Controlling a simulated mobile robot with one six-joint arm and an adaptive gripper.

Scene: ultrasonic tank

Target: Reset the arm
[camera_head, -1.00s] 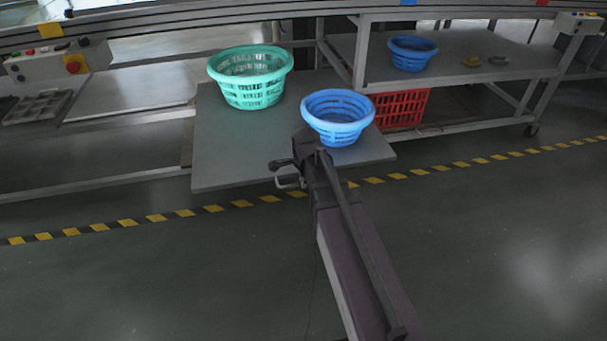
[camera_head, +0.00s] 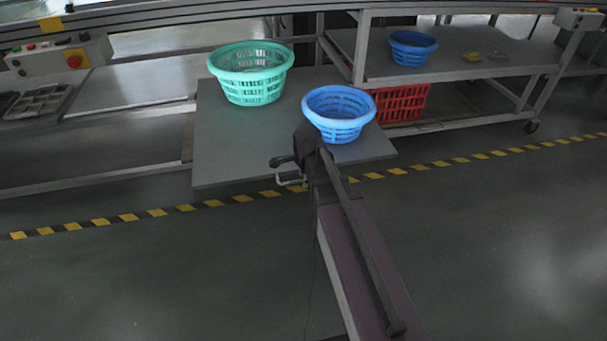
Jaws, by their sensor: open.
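My gripper (camera_head: 291,171) is at the end of my arm, in the middle of the head view, in front of the low grey table. It is open and no object shows in it. It appears just in front of and to the left of a blue basket (camera_head: 339,112) on the table. My arm link overlaps the lower left of that basket in the picture. I cannot tell how far apart they are.
A green basket (camera_head: 250,88) stands on the grey table (camera_head: 225,150), left of the blue one. A red crate (camera_head: 401,104) sits right, below a shelf (camera_head: 470,68) holding another blue basket (camera_head: 413,48). A control box (camera_head: 60,55) is at left. The front floor is clear.

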